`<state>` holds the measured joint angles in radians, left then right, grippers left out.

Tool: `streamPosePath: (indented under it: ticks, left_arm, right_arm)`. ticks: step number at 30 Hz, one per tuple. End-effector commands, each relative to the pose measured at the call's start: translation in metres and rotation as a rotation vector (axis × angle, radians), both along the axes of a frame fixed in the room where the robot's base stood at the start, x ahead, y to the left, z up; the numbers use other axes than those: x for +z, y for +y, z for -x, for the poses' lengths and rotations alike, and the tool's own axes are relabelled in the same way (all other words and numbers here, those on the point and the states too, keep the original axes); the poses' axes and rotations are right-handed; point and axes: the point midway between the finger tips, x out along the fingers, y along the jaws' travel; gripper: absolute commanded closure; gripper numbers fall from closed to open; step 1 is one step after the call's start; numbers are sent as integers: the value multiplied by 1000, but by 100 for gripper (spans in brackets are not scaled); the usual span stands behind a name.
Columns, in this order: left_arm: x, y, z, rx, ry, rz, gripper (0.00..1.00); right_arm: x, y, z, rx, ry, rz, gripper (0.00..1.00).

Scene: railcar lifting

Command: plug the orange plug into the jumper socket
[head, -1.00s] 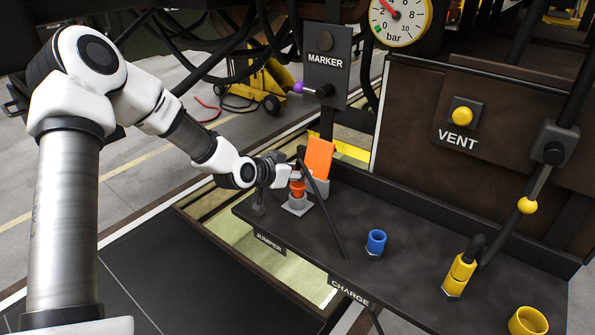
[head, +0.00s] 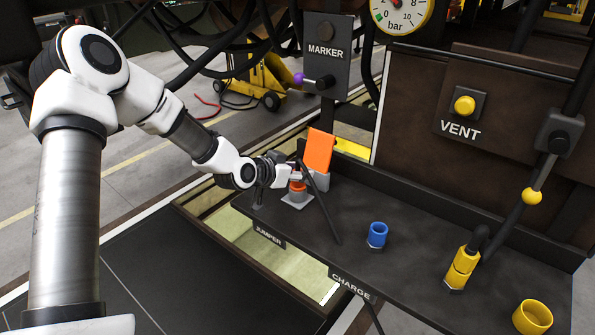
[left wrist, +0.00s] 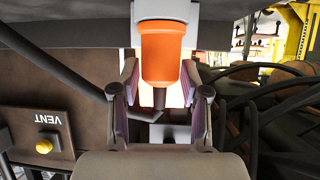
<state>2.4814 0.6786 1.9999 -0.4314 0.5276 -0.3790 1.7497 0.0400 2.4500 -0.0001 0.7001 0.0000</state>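The orange plug (head: 298,185) stands upright over the grey base of the jumper socket (head: 297,199), behind the JUMPER label. The base's orange cover (head: 319,150) is raised behind it. My left gripper (head: 290,175) is at the plug from the left. In the left wrist view, its two fingers (left wrist: 160,80) flank the end of the orange body (left wrist: 165,52), whose other end meets the pale socket base (left wrist: 166,9). The plug appears seated in or very close to the socket; the joint is hard to make out. A dark cable (head: 322,205) leaves the plug. My right gripper is out of view.
A blue socket (head: 377,235), a yellow connector (head: 461,268) and a yellow ring (head: 532,318) stand along the dark shelf (head: 410,262). The MARKER panel (head: 326,55) with its knob is behind the gripper. The VENT button (head: 464,106) is at the right.

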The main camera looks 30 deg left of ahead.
Motion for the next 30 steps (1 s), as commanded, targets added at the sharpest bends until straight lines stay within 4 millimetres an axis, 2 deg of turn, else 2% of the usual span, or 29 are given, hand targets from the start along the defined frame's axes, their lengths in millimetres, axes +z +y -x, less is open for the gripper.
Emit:
streamPosePath:
  ticks: [11,21,30]
  left_arm:
    - [2,1,3,2,-1,2,37]
    - [28,8,49,5,-5,10,37]
    - [35,9,66,0,0,2,37]
  right_arm:
    - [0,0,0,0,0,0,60]
    - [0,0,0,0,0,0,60]
    - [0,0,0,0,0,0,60]
